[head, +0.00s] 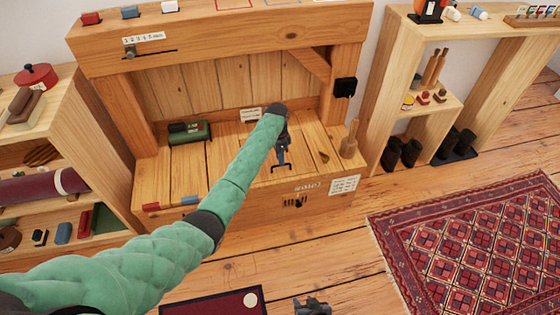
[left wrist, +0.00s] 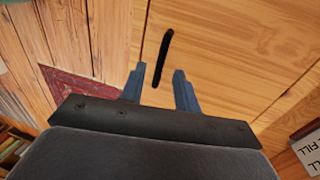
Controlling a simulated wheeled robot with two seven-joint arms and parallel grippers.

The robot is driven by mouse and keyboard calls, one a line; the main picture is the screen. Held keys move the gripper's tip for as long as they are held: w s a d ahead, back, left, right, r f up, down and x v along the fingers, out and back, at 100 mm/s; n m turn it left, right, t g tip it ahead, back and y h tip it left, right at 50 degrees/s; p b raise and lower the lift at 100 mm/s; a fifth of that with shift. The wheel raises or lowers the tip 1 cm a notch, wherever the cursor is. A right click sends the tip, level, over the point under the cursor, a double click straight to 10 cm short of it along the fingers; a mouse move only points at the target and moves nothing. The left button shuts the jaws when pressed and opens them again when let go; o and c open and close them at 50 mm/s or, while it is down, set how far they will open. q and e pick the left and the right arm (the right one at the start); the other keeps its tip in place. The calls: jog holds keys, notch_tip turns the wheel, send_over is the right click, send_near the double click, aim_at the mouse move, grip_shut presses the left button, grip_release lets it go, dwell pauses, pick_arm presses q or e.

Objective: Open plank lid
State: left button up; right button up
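The plank lid (head: 308,150) is the light wooden plank top of a low bench and lies flat and closed. A black handle (head: 281,169) sits near its front edge. My left gripper (head: 282,160) is above the lid at the handle, pointing down. In the left wrist view, its two blue-grey fingers (left wrist: 160,70) are spread apart with the thin black handle (left wrist: 163,56) between their tips, apparently not touching either finger. My right gripper (head: 313,306) shows only as a dark part at the bottom edge of the head view; its fingers are not clear.
A green box (head: 188,132) stands on the bench top at left, and a wooden peg (head: 350,140) at right. Red and blue blocks (head: 172,203) lie at the front left edge. Shelves flank the bench. A patterned rug (head: 470,240) covers the floor at right.

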pick_arm(q)
jog(key=shift+s+f, duration=0.2)
jog(key=shift+f, duration=0.75)
pick_arm(e)
jog(key=shift+a, duration=0.1)
pick_arm(q)
grip_shut()
